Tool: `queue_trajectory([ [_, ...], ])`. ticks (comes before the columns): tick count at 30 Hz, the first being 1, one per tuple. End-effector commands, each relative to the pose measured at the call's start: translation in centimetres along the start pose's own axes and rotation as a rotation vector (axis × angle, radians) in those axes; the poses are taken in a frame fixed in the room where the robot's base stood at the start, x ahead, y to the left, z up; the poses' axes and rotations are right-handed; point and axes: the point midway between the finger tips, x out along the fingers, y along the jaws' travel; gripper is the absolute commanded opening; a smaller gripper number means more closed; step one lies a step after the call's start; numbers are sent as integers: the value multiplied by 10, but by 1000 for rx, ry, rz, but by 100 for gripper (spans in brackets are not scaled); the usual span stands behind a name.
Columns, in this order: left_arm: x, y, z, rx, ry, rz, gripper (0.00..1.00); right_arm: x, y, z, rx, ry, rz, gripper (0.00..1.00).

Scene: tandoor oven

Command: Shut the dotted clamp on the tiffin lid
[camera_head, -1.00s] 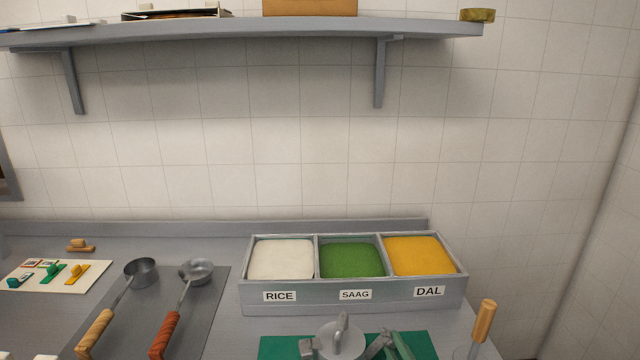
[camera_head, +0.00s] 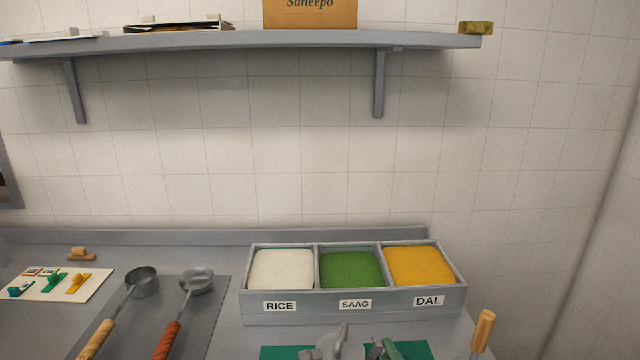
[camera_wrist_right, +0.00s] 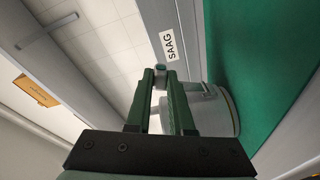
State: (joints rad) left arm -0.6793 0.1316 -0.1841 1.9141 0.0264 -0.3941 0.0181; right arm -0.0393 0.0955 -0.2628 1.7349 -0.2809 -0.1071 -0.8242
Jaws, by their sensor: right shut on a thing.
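The grey metal tiffin (camera_wrist_right: 215,112) shows in the right wrist view, beside my right gripper's fingers. In the head view only its upper part (camera_head: 333,344) shows at the bottom edge; the rest is cut off. My right gripper (camera_wrist_right: 161,76) has green fingers and is shut on a small grey clamp piece (camera_wrist_right: 160,72) at the tiffin's side. No dots can be made out on it, and I cannot tell whether the clamp is fastened. The right gripper (camera_head: 383,350) also shows in the head view, just right of the lid. My left gripper is not in view.
Two ladles (camera_head: 170,340) lie on a grey sheet to the left. A wooden handle (camera_head: 482,330) stands upright at right. A shelf (camera_head: 240,46) hangs above.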

Motion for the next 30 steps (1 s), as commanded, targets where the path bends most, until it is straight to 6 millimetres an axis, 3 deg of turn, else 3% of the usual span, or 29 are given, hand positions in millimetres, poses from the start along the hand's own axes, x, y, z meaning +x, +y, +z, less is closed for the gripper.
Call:
queue_trajectory([
  [6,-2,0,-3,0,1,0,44,0,2,-10,-160,0,0,0],
  [17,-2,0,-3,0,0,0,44,0,2,-12,-191,-1,0,0],
  [24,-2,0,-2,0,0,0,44,0,1,-24,-365,0,0,0],
  [25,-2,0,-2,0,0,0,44,0,1,-24,-374,0,0,21],
  [30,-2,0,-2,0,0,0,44,0,1,-23,-368,0,-1,40],
])
